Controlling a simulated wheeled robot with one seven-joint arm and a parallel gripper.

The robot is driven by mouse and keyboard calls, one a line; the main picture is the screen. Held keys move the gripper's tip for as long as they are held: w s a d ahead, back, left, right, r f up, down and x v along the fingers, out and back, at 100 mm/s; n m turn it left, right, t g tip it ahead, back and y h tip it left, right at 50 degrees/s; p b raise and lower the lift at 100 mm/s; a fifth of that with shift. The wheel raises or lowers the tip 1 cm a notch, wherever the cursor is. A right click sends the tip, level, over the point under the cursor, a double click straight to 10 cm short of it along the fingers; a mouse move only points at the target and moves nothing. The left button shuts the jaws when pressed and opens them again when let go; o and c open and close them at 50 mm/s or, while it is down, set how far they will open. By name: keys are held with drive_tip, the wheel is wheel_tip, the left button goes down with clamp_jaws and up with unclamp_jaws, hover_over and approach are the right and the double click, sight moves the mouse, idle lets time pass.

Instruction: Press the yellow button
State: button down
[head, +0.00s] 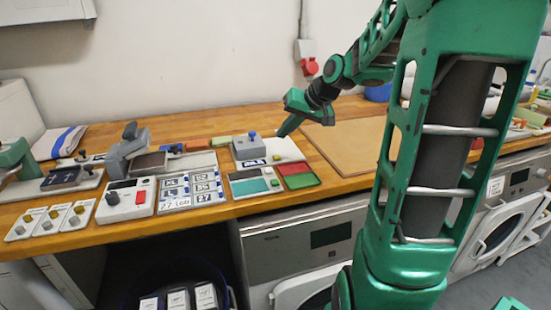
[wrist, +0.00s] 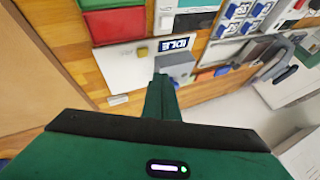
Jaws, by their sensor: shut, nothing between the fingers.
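In the head view the same white panel (head: 287,149) lies on the wooden counter, and the button is too small there to make out clearly. My green gripper (head: 281,134) is shut and empty, with its tip above the back of this panel. In the wrist view my gripper (wrist: 160,78) points down at the panel, near the grey box (wrist: 176,66); the button lies a little beyond the tip, to its left.
The grey box carries a blue knob (head: 252,134). Red and green trays (head: 298,175) and a teal-screened unit (head: 254,184) lie in front of the panel. A brown board (head: 345,145) is to the right. A control box with red switch (head: 140,197) and label tiles (head: 190,190) are left.

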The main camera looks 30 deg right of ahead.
sight(280, 158)
drive_tip(key=shift+t+y, duration=0.5)
drive_tip(key=shift+t, duration=0.1)
drive_tip(key=w, duration=0.1)
drive_tip(key=w+r, duration=0.1)
drive_tip(key=w+d, duration=0.1)
drive_tip(key=shift+w+r, duration=0.3)
drive_tip(key=shift+w, duration=0.05)
drive_tip(key=shift+a+f, duration=0.1)
drive_tip(key=shift+f, duration=0.05)
drive_tip(key=shift+f, duration=4.25)
drive_tip(key=shift+f, duration=0.1)
drive_tip(key=shift+s+f, duration=0.1)
drive_tip(key=shift+f, duration=0.2)
drive_tip(key=shift+f, duration=0.45)
drive_tip(key=shift+r, duration=0.9)
